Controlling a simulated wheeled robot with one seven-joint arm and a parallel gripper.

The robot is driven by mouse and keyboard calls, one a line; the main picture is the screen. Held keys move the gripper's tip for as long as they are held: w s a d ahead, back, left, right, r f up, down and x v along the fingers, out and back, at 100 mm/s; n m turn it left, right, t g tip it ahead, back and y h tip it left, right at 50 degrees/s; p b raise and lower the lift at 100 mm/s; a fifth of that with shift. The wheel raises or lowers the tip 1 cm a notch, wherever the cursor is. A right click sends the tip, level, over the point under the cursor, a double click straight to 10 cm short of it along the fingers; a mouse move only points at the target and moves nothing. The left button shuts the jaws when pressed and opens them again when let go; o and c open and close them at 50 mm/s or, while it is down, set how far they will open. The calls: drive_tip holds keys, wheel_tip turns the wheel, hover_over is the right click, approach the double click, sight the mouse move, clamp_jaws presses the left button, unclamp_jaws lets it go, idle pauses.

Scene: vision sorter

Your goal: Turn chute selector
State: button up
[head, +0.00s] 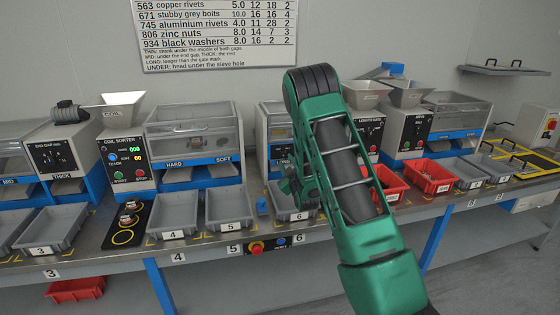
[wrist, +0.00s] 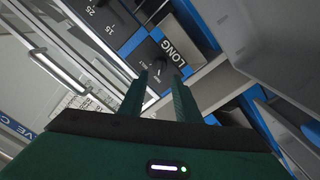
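The chute selector (wrist: 158,66) is a small dark knob on a dark panel beside the LONG label in the wrist view. My gripper (wrist: 158,78) points at this panel, with its two green fingers apart and their tips on either side of the knob. I cannot see clear contact between fingers and knob. In the head view my green arm reaches over the middle sorter (head: 277,115) and hides most of its front. The gripper's tips and the selector are hidden there.
Grey trays (head: 226,204) line the bench front. Red bins (head: 428,176) stand right of my arm. The coil sorter (head: 121,150) stands to the left, with a clear-lidded box (head: 192,125) beside it. A red button (head: 257,247) sits on the front edge.

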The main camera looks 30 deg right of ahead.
sight(283, 156)
drive_tip(key=shift+x, duration=2.65)
drive_tip(key=shift+c, duration=0.2)
